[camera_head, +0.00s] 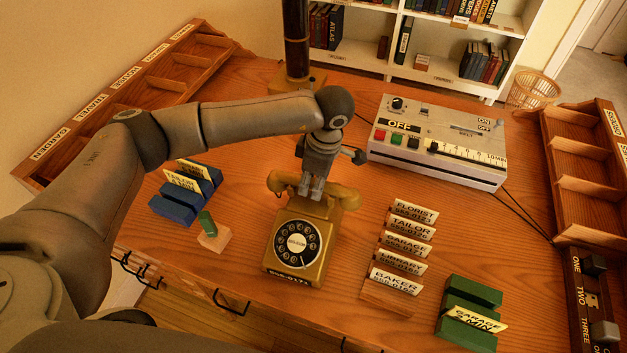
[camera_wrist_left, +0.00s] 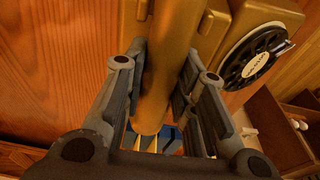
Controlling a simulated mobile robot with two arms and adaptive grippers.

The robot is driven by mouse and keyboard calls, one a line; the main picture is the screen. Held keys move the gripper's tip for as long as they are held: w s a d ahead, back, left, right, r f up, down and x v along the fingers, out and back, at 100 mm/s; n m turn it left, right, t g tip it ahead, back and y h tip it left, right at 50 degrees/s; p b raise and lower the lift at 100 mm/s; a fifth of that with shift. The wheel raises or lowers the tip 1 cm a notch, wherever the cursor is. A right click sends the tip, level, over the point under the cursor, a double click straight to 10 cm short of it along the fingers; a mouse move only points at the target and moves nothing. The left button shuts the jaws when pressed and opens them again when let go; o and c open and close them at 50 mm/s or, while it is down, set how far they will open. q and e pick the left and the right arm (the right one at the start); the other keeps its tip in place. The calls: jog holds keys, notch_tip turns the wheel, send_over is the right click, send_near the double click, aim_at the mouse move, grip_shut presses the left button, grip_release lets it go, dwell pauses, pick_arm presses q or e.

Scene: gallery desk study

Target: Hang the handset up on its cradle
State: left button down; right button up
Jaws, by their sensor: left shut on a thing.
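The gold rotary telephone (camera_head: 318,265) stands on the wooden desk, its dial facing the near side. The gold handset (camera_head: 343,196) lies crosswise at the top of the telephone, over the cradle. My left gripper (camera_head: 312,192) reaches down from above and is shut on the middle of the handset. In the left wrist view the handset (camera_wrist_left: 168,75) runs between the two fingers, with the telephone's dial (camera_wrist_left: 258,60) to the right. The gripper and handset hide most of the cradle. I cannot tell whether the handset is touching it. My right gripper is not in view.
A blue card holder (camera_head: 170,209) and a small block with a green peg (camera_head: 208,225) stand left of the telephone. A card rack (camera_head: 388,298) and a green holder (camera_head: 456,325) stand right. A grey control box (camera_head: 440,165) is behind right; a dark post (camera_head: 296,45) is behind.

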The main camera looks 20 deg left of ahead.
pick_arm(q)
jog(key=shift+f, duration=0.3)
jog(key=c, duration=1.1)
grip_release()
notch_tip(320, 180, up, 12)
jog(key=d, duration=0.1)
jog(key=shift+d, duration=0.4)
jog(key=shift+f, duration=0.1)
